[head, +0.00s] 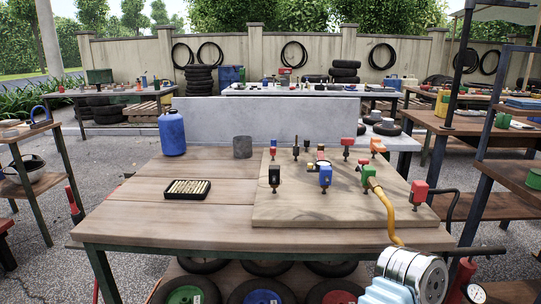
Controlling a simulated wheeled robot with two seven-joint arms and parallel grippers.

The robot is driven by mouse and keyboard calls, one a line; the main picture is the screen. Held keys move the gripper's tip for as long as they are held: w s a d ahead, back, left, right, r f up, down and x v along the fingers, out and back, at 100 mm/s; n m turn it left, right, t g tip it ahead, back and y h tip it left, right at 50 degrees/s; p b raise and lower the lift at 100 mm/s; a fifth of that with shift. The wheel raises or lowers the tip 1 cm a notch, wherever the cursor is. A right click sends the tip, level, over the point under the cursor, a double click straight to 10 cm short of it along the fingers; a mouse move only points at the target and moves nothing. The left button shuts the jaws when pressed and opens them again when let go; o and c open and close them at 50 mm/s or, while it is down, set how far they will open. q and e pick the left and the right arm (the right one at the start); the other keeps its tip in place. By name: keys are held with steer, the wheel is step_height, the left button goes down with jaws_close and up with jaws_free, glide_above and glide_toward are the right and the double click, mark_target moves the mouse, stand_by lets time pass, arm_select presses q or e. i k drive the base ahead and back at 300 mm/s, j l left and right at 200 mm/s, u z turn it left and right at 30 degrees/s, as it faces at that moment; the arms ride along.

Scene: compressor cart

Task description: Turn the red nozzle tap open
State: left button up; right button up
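A light wooden board (330,209) lies on the right half of the wooden table and carries several small coloured taps. I cannot tell which is the red nozzle tap, or whether any is open. Blue (326,175), black (274,174), green (368,173) and orange (378,145) taps stand among them. Neither of my grippers is in view.
A yellow hose (383,210) runs from the green tap down towards a silver and blue machine (412,272) at lower right. A blue jug (172,133), a grey cup (242,147) and a black tray (187,189) stand left of the board. The table's front left is clear.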

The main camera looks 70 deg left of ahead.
mark_target(363, 161)
steer(key=u, duration=1.7)
